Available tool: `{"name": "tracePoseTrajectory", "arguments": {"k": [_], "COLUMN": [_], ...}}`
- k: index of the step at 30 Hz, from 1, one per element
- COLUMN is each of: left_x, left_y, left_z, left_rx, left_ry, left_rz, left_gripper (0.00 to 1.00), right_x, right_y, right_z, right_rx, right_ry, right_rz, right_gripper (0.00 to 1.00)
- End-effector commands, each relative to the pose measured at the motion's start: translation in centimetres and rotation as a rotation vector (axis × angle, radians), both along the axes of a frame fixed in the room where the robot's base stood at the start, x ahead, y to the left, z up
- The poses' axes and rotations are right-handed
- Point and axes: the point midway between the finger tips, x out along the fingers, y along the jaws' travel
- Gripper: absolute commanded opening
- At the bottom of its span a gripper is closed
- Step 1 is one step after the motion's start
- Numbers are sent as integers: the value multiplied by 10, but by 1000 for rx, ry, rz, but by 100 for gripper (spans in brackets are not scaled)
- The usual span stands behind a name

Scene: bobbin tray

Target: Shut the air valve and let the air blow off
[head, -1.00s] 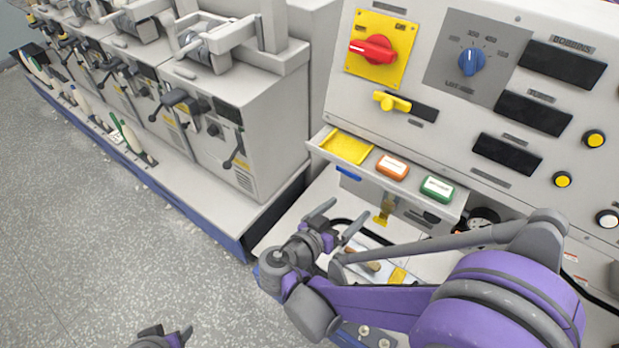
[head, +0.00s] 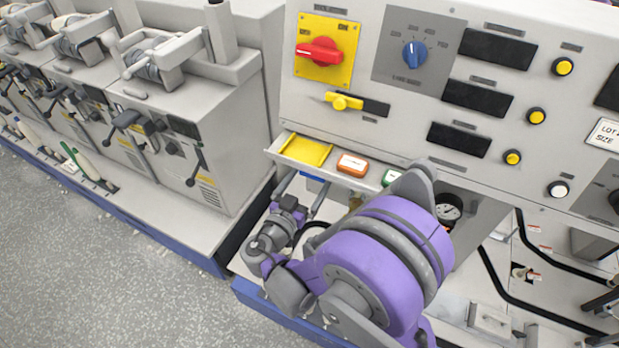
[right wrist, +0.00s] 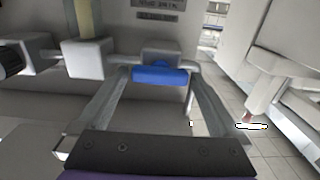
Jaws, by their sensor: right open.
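The air valve's blue handle (right wrist: 160,75) sits in front of a grey fitting on a horizontal pipe in the right wrist view. In the head view, a bit of the blue handle (head: 314,183) shows under the panel's shelf. My right gripper (right wrist: 155,100) is open, with one finger on each side of the handle and its tips near the pipe. I cannot tell whether they touch. In the head view, my right gripper (head: 302,196) reaches under the shelf edge, and my arm hides much of that area. My left gripper is not in view.
A pressure gauge (head: 449,208) is right of my arm. Above are a red rotary switch (head: 320,52) and a yellow lever (head: 343,101). Winding machines (head: 165,130) stand left.

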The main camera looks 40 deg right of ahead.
Motion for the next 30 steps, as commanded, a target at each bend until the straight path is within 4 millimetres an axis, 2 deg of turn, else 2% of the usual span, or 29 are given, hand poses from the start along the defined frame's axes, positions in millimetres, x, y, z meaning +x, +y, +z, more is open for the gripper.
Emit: {"name": "tracePoseTrajectory", "arguments": {"k": [11, 21, 22, 30], "left_x": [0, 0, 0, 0], "left_y": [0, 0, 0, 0], "left_z": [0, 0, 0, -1], "left_rx": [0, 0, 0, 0], "left_ry": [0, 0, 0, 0], "left_rz": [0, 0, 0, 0], "left_gripper": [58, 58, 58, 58], "right_x": [3, 2, 2, 2], "right_y": [-5, -5, -5, -5], "right_z": [0, 0, 0, 0], "right_rx": [0, 1, 1, -14], "right_ry": [0, 0, 0, 29], "right_rz": [1, 0, 0, 0], "right_gripper": [98, 37, 34, 34]}}
